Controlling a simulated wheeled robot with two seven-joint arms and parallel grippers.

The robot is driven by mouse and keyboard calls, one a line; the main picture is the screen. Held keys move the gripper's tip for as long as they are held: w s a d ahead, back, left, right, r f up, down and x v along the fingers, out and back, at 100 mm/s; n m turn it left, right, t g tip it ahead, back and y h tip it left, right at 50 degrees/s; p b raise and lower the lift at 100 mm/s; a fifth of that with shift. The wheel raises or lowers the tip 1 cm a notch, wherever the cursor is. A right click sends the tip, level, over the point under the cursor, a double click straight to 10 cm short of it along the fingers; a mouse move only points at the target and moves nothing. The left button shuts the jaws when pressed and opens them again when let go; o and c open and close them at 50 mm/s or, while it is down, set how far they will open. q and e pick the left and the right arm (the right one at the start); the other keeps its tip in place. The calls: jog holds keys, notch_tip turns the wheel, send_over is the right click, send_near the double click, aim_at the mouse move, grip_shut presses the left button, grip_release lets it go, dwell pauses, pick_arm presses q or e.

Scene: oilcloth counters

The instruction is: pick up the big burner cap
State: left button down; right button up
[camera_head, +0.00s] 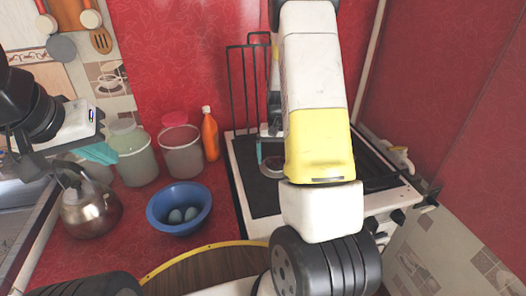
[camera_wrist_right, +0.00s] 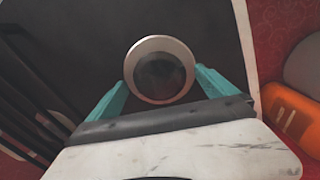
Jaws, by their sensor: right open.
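The burner cap, a round dark disc with a pale rim, shows in the wrist view (camera_wrist_right: 160,70) on the black stove top. In the head view it is a small ring (camera_head: 271,167), partly hidden by my right arm. My right gripper (camera_wrist_right: 161,77) is open, with one teal finger on each side of the cap's near half; I cannot tell whether they touch it. My left gripper (camera_head: 99,152) is at the far left, above the counter by the canisters, away from the stove. Its jaw opening is not clear.
The stove (camera_head: 252,196) has a raised wire grate (camera_head: 248,75) at its back. An orange bottle (camera_head: 210,135), canisters (camera_head: 182,152), a blue bowl (camera_head: 158,211) with egg-like objects and a kettle (camera_head: 88,208) stand left of it. A red wall is behind.

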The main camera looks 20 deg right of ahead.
jog(key=shift+f, duration=0.2)
jog(key=c, duration=1.5)
jog(key=shift+o, duration=0.2)
jog(key=shift+r, duration=0.15)
